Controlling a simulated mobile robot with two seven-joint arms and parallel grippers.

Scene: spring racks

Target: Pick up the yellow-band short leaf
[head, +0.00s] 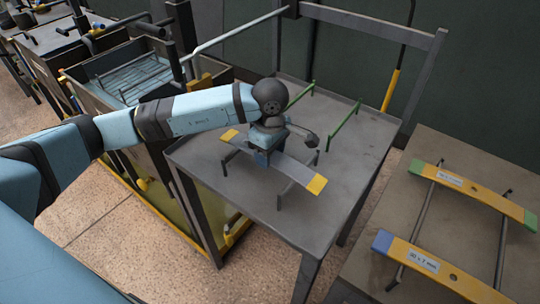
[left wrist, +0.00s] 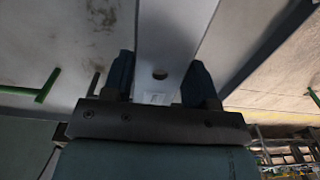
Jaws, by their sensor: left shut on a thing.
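The yellow-band short leaf (head: 295,172) is a flat grey strip with yellow ends, lying across the dark pegs of the grey metal table. I cannot tell whether it touches the pegs. My left gripper (head: 262,156) comes down from above and is shut on the leaf near its middle, hiding that part in the head view. In the left wrist view the leaf (left wrist: 172,40) runs away between the two blue fingers of my left gripper (left wrist: 160,80), with a round hole near them. My right gripper is in neither view.
Green pegs (head: 344,125) stand behind the leaf on the grey table (head: 215,190). A brown table (head: 440,210) at right holds yellow leaves (head: 470,190) with green or blue ends on bars. A bin (head: 130,75) stands at left.

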